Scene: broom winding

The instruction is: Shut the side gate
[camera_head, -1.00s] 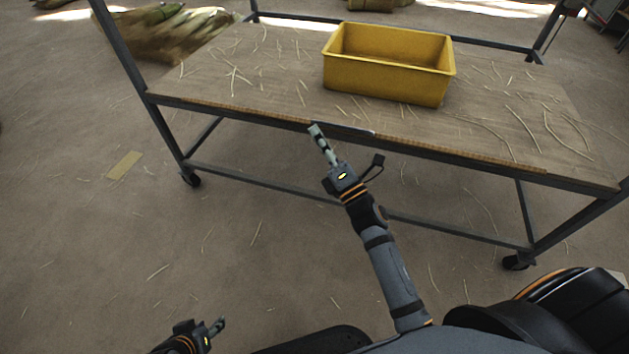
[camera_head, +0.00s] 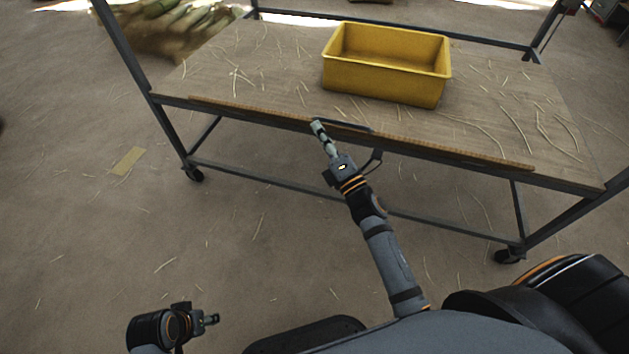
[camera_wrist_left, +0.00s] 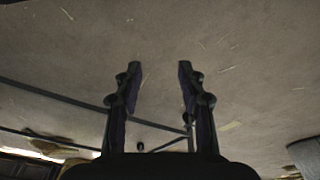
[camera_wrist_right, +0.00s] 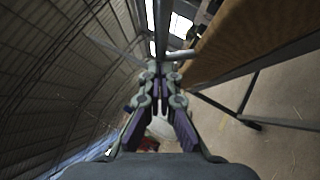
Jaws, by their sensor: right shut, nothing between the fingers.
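The side gate (camera_head: 440,148) is a long brown wooden panel along the near side of the cart, seen almost edge-on as a thin strip. A dark bar (camera_head: 343,126) sits at its upper edge near the middle. My right gripper (camera_head: 318,127) is shut and empty, with its fingertips at the near edge, by the left end of the bar. In the right wrist view a wooden panel (camera_wrist_right: 245,38) fills the upper right, and the closed fingertips (camera_wrist_right: 161,70) are beside a short grey bar. My left gripper (camera_head: 212,320) is low at the left, away from the cart; its fingers (camera_wrist_left: 160,68) are apart and empty.
A yellow bin (camera_head: 385,80) stands on the cart's bed (camera_head: 275,75), which is strewn with straw. The cart has a dark metal frame and castors (camera_head: 194,174). A bundle of green and brown stalks (camera_head: 165,28) lies behind at left. The floor at left is mostly clear.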

